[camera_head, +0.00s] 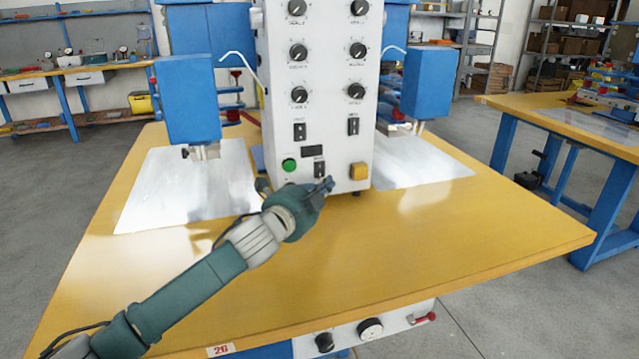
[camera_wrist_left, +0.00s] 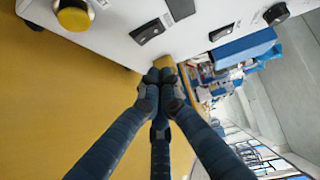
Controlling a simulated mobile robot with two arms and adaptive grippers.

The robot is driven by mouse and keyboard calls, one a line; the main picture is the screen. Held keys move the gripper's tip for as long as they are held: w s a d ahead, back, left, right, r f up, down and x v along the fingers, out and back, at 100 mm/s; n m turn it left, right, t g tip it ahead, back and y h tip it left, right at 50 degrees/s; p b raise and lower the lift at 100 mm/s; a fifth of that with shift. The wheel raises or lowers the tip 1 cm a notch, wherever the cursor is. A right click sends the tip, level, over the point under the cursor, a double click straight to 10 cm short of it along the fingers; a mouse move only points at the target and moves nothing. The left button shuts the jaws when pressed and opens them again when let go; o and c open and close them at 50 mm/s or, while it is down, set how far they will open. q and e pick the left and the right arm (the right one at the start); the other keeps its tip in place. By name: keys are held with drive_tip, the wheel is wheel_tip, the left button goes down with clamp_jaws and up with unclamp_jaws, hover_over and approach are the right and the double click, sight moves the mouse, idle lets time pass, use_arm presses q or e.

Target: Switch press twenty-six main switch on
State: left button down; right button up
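The white control panel of press 26 (camera_head: 335,95) stands upright on the yellow table. A black rocker switch (camera_head: 319,168) sits low on its front, between a green button (camera_head: 289,165) and a yellow button (camera_head: 359,172). The switch labels are too small to read. The rocker switch also shows in the left wrist view (camera_wrist_left: 148,31). My left gripper (camera_head: 326,185) is just in front of the panel's lower edge, below and near that switch. Its fingers (camera_wrist_left: 160,74) are closed together and empty. I cannot tell whether they touch the panel. My right gripper is out of view.
Two more switches (camera_head: 299,131) (camera_head: 352,126) and several black knobs sit higher on the panel. Blue press heads (camera_head: 190,105) (camera_head: 429,82) flank it above metal plates (camera_head: 185,190). A "26" label (camera_head: 220,350) marks the table's front edge. The table's front right is clear.

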sight(320, 170)
use_arm(q)
drive_tip(key=shift+w+a+f, duration=0.1)
drive_tip(key=shift+w+a, duration=0.25)
drive_tip(key=shift+w, duration=0.55)
drive_tip(key=shift+w+a+f, duration=0.1)
drive_tip(key=shift+w+a, duration=0.2)
drive_tip(key=shift+w, duration=0.55)
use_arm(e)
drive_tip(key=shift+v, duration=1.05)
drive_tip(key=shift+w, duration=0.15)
use_arm(q)
drive_tip(key=shift+f+b, duration=0.1)
drive_tip(key=shift+b, duration=0.25)
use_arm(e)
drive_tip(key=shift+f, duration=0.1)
use_arm(q)
drive_tip(key=shift+w+a+f+m+b, duration=0.1)
drive_tip(key=shift+w+f+m+b, duration=0.2)
drive_tip(key=shift+b, duration=0.2)
drive_tip(key=shift+r+t, duration=0.2)
drive_tip(key=shift+t, duration=0.1)
drive_tip(key=shift+a, duration=0.1)
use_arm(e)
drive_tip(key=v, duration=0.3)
